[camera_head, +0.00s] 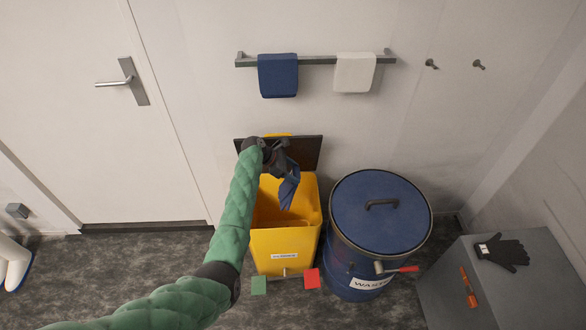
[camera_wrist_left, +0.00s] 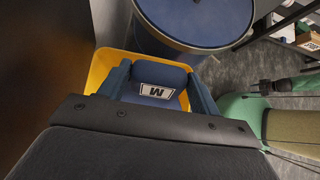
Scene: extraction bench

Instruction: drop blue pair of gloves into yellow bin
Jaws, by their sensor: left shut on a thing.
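My left gripper (camera_head: 275,158) is above the open mouth of the yellow bin (camera_head: 285,240). It is shut on the blue gloves (camera_head: 289,190), which hang down over the bin's opening. In the left wrist view the blue gloves (camera_wrist_left: 163,78) show a white label with a dark letter, with the yellow bin's rim (camera_wrist_left: 100,68) around and below them. The bin's dark lid (camera_head: 308,150) stands open at the back against the wall.
A blue waste drum (camera_head: 380,215) with a closed lid stands right of the bin. A grey cabinet (camera_head: 455,290) with a black glove (camera_head: 502,252) on top is at far right. A rail (camera_head: 315,61) with a blue cloth (camera_head: 278,76) and a white cloth (camera_head: 354,73) hangs above.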

